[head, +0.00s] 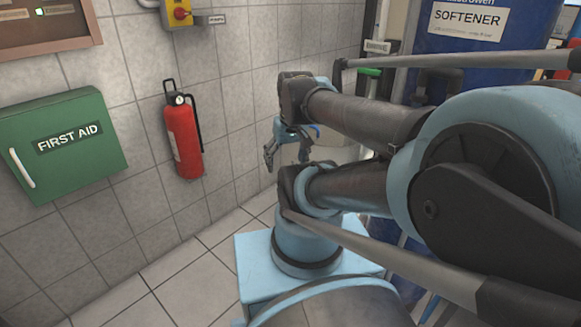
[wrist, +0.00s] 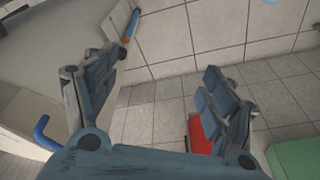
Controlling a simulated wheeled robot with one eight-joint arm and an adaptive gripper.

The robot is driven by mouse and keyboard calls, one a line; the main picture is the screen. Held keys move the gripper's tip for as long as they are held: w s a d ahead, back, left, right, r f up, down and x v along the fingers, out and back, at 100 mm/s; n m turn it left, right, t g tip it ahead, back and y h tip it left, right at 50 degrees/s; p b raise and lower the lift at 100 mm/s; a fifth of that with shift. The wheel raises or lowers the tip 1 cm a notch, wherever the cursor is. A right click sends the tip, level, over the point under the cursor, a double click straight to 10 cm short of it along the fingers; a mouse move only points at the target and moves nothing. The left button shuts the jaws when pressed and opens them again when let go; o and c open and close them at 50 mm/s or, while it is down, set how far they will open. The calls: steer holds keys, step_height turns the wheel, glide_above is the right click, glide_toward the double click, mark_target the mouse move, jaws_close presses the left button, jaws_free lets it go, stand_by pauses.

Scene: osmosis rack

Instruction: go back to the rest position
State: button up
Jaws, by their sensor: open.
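My gripper (head: 287,156) hangs at the end of my arm in the middle of the head view, in front of the tiled wall. In the wrist view my gripper (wrist: 160,98) has its two blue-grey fingers spread wide apart, with nothing between them but tiled floor and wall behind. My arm covers the right half of the head view and hides much of what stands behind it.
A red fire extinguisher (head: 184,138) and a green first aid box (head: 62,146) hang on the left wall. A yellow and red switch (head: 180,13) is above. A blue softener tank (head: 466,32) stands behind my arm. Tiled floor (head: 165,282) is clear at lower left.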

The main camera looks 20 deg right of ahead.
steer(key=shift+s+d+f+m+h, duration=0.15)
steer(key=shift+s+d+f, duration=0.15)
steer(key=shift+s+f, duration=0.2)
steer(key=shift+s+d+f+m+h, duration=0.15)
steer(key=shift+s+d+f, duration=0.2)
steer(key=shift+f, duration=0.2)
stand_by(0.5)
